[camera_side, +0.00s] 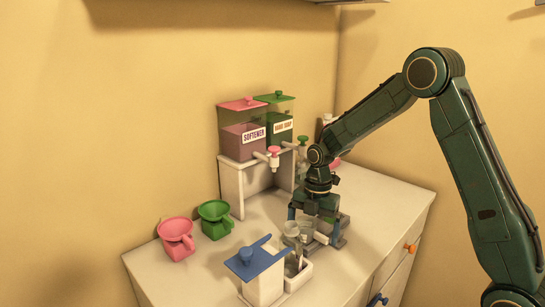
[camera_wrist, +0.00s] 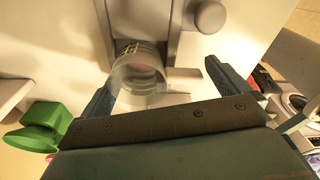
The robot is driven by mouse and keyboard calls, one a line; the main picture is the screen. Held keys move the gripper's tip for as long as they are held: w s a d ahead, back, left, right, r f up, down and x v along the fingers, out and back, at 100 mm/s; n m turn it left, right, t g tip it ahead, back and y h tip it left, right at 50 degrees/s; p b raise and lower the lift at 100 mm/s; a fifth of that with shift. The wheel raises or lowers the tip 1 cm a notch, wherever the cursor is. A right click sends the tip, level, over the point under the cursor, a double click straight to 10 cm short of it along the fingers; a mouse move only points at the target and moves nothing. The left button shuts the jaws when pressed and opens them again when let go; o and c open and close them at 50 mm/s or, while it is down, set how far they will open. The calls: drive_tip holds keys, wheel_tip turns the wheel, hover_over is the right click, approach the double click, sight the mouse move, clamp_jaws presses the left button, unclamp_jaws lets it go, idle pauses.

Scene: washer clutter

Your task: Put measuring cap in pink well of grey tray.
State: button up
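A clear cup, which looks like the measuring cap (camera_side: 292,229), is beside the near left finger of my gripper (camera_side: 315,230) in the side view. In the wrist view the clear cap (camera_wrist: 138,84) lies between the two fingers of my gripper (camera_wrist: 163,70), closer to the left finger. A clear gap separates it from the right finger, so my gripper is open. Pale grey parts show under and behind my gripper, but I cannot tell which belong to the grey tray. The pink well cannot be made out.
Pink (camera_side: 176,238) and green (camera_side: 215,218) funnel-topped pieces stand at the left. A stand with a softener dispenser (camera_side: 243,142) and a green dispenser (camera_side: 280,128) is behind. The front left countertop (camera_side: 205,275) is clear.

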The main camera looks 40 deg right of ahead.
sight(315, 230)
drive_tip(key=shift+r, duration=0.15)
wheel_tip(315, 230, up, 12)
drive_tip(key=d, duration=0.1)
drive_tip(key=shift+w+d, duration=0.2)
drive_tip(key=shift+w, duration=0.05)
idle(0.4)
idle(0.4)
drive_tip(key=s+a+r+m+t+h, duration=0.1)
drive_tip(key=s+a+r+m+t, duration=0.3)
drive_tip(key=s+r+m, duration=0.6)
drive_tip(key=s+a+f+m+t, duration=0.2)
drive_tip(key=s+a+m, duration=0.1)
drive_tip(key=s+m, duration=0.8)
drive_tip(key=s, duration=0.4)
drive_tip(key=shift+s, duration=0.15)
